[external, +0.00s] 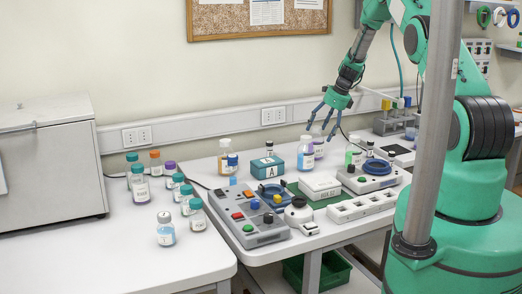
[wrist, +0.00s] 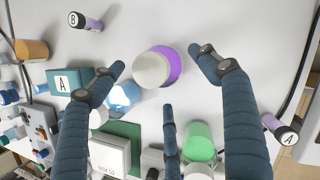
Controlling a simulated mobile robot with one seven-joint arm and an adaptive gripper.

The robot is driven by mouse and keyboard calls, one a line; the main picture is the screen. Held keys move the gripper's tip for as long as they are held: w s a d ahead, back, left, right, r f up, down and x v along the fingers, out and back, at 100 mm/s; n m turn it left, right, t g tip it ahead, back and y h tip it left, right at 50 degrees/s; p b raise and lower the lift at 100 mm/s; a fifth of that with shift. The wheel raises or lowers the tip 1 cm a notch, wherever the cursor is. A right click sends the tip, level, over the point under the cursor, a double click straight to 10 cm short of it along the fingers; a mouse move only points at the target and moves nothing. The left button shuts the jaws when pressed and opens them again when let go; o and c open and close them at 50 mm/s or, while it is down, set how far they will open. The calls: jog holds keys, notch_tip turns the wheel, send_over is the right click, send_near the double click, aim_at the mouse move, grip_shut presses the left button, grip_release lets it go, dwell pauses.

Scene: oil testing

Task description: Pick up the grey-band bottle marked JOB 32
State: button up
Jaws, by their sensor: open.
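My gripper (external: 322,122) is open, with its dark fingers spread and pointing down above the back of the right bench. In the wrist view my gripper (wrist: 158,85) has a white-capped bottle with purple contents (wrist: 176,62) below and between its fingers, with no contact visible. A green bottle (external: 354,155) and an orange one (external: 224,163) have similar white caps. I cannot make out a grey band or the marking JOB 32 on any bottle.
A teal box marked A (external: 268,168), a white lettered box (external: 319,186) and control units (external: 250,220) crowd the bench nearby. Several capped bottles (external: 140,188) stand on the left table.

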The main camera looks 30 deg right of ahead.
aim_at(316, 143)
jog(key=shift+f, duration=0.15)
jog(key=shift+p+x, duration=0.6)
jog(key=shift+x, duration=1.85)
jog(key=shift+w, duration=0.2)
jog(key=c, duration=1.5)
